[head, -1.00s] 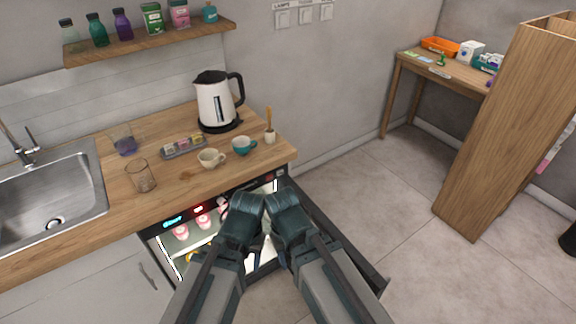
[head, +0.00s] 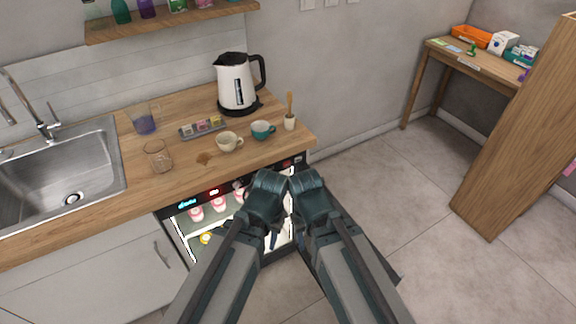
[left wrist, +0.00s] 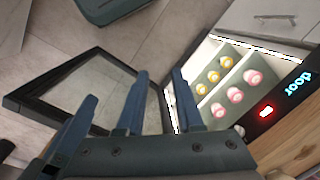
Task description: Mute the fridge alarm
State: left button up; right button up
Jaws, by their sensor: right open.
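The small fridge stands open under the wooden counter, with pink and yellow items inside. Its dark control strip has a lit cyan display (head: 187,203) and a red light (head: 214,192). In the left wrist view, the display reads "door" (left wrist: 298,84), beside the red light (left wrist: 266,111). The open glass fridge door (left wrist: 85,88) shows there too. My left gripper (left wrist: 160,88) is open and empty, in front of the fridge. My right gripper (head: 298,228) is open, close beside the left one; my arms partly hide both. Neither visibly touches the control strip. The alarm button cannot be clearly made out.
On the counter are a kettle (head: 237,85), a cream cup (head: 229,142), a teal cup (head: 262,130), a glass (head: 158,157) and a small tray (head: 187,133). The sink (head: 50,170) is at left. Open floor (head: 375,175) lies to the right.

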pick_arm(q)
grip_shut()
dwell(1.4)
